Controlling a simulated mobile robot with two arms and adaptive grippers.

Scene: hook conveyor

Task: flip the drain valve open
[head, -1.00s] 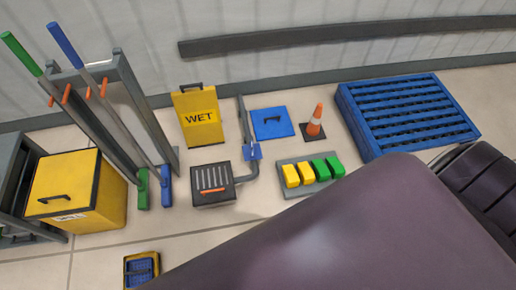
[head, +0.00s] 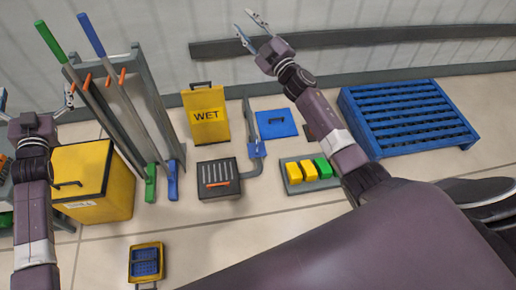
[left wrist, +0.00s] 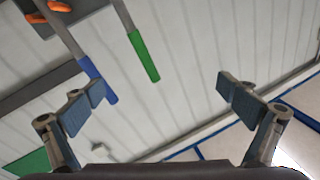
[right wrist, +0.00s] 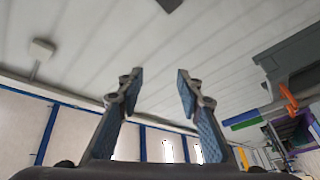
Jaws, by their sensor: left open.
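A dark grey drain box (head: 218,194) with a slotted grate and a small orange bar (head: 216,184) stands on the floor in the head view. A grey pipe (head: 257,170) bends up from its right side to a blue part (head: 256,149) below a tall grey bar (head: 248,115). I cannot tell which part is the valve handle. My left gripper (head: 38,95) is open and empty, raised at the far left, well away from the box. My right gripper (head: 247,24) is open and empty, high in front of the wall. Neither wrist view shows the drain box.
A yellow WET sign (head: 206,115) and a blue plate (head: 276,123) stand behind the drain. A tray (head: 291,185) of yellow and green blocks lies right, partly behind my right arm. A yellow bin (head: 100,180), a tool rack (head: 140,100) and a blue pallet (head: 408,117) flank the area.

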